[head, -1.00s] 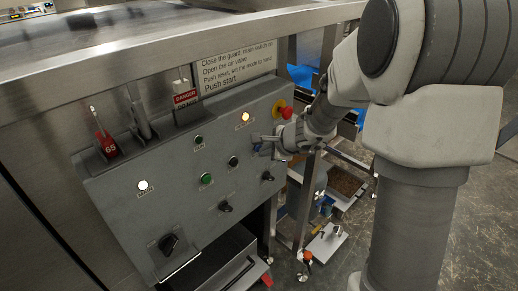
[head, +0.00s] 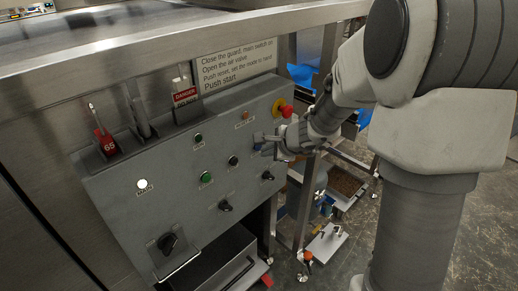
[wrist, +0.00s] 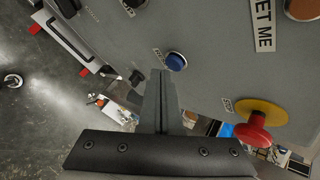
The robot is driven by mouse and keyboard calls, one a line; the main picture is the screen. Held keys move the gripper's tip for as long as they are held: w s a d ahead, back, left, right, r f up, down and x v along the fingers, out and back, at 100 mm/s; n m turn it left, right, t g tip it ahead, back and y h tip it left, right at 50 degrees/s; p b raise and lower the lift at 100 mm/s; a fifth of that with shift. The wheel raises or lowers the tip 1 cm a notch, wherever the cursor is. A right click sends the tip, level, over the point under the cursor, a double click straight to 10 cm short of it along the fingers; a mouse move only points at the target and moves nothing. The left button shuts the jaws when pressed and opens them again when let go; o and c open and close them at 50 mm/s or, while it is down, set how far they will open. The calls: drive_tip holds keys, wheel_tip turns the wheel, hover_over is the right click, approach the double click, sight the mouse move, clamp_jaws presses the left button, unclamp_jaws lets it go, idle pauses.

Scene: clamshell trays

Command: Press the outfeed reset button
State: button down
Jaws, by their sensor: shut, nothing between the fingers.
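A grey sloped control panel (head: 150,213) carries several buttons, knobs and lamps. In the wrist view, a round blue button (wrist: 175,61) sits on the panel with a small label beside it, too small to read. My gripper (wrist: 161,74) is shut and empty, its fingertips just short of the blue button and slightly left of it in the picture. I cannot tell the exact gap. In the head view my gripper (head: 260,141) is at the panel's right side and largely hides the blue button. An amber lamp (head: 245,115) above it is dark.
A red emergency stop (head: 287,110) on a yellow base is close to my gripper, and it also shows in the wrist view (wrist: 255,129). A black button (head: 233,160), a green button (head: 206,178) and a black knob (head: 267,176) are nearby. A lit white lamp (head: 143,184) is at left.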

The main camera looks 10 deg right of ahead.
drive_tip(key=shift+s+d, duration=0.2)
drive_tip(key=s+d, duration=0.1)
drive_tip(key=s, duration=0.1)
drive_tip(key=s+d+b, duration=0.1)
drive_tip(key=s, duration=0.1)
drive_tip(key=shift+d, duration=0.4)
idle(0.6)
drive_tip(key=s+a+r+n+g+y, duration=0.1)
drive_tip(key=s+a+r+n, duration=0.2)
drive_tip(key=s+r+n, duration=0.25)
drive_tip(key=s+a+r+n+g, duration=0.1)
drive_tip(key=s+a+r+n, duration=0.3)
drive_tip(key=s+n, duration=0.25)
drive_tip(key=s+d+n+h, duration=0.2)
drive_tip(key=s+d+n, duration=0.1)
drive_tip(key=s, duration=0.3)
drive_tip(key=s+d+r+n+h, duration=0.1)
drive_tip(key=s+d+n+h, duration=0.1)
drive_tip(key=s, duration=0.5)
drive_tip(key=shift+d+r+n+g+h, duration=0.3)
drive_tip(key=shift+d+n, duration=0.3)
drive_tip(key=shift+n, duration=0.3)
